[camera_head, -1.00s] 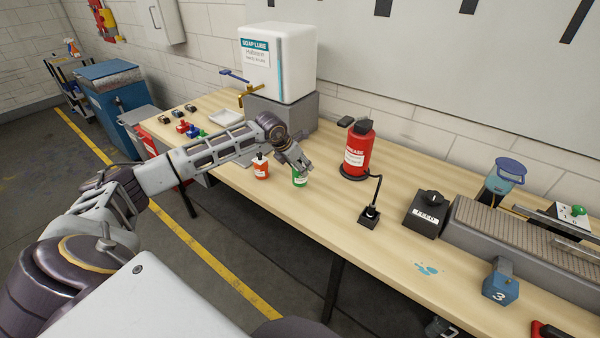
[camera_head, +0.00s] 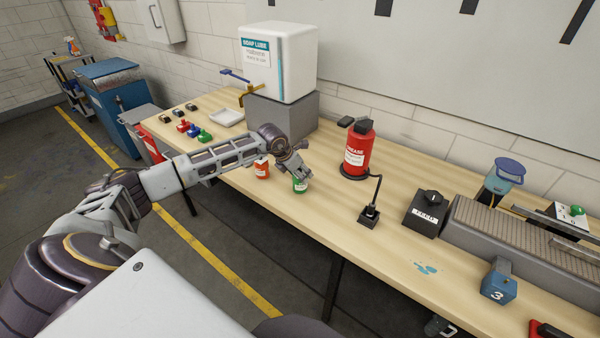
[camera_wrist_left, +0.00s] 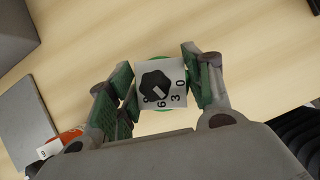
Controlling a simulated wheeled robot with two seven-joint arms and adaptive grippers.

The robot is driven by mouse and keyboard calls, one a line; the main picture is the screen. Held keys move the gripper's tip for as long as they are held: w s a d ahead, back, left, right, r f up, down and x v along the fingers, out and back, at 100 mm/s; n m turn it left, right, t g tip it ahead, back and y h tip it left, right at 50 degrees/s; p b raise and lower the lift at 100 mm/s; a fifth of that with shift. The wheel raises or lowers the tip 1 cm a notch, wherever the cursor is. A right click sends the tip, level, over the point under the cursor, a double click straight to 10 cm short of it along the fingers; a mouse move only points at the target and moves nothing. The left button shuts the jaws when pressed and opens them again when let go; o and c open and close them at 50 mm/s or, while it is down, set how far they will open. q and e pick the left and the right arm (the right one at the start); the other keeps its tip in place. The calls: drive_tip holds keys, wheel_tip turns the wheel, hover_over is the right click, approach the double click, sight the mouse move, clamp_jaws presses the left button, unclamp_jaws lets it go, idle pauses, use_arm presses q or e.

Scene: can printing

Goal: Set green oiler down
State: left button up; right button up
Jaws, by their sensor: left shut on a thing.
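The green oiler (camera_head: 300,186) is at the front part of the wooden table, right of the red oiler (camera_head: 262,170). My left gripper (camera_head: 299,174) reaches down over it from the left and is shut on it. In the left wrist view, a white square top with a black knob and numbers, part of the green oiler (camera_wrist_left: 160,84), sits between the green-padded fingers of the gripper (camera_wrist_left: 160,90). A green rim shows around it. Whether its base touches the table is hard to tell. My right gripper does not show clearly.
The red oiler shows close to one finger in the left wrist view (camera_wrist_left: 62,144). A red grease can (camera_head: 358,155) stands behind to the right, with a black box on a stalk (camera_head: 369,214) before it. A white tray (camera_head: 227,117) lies left. Clear table (camera_head: 325,215) lies in front.

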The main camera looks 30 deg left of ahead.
use_arm(q)
drive_tip(key=shift+f, duration=0.1)
drive_tip(key=o, duration=1.2)
drive_tip(key=shift+o, duration=0.2)
drive_tip(key=b+v, duration=0.2)
drive_tip(key=v, duration=1)
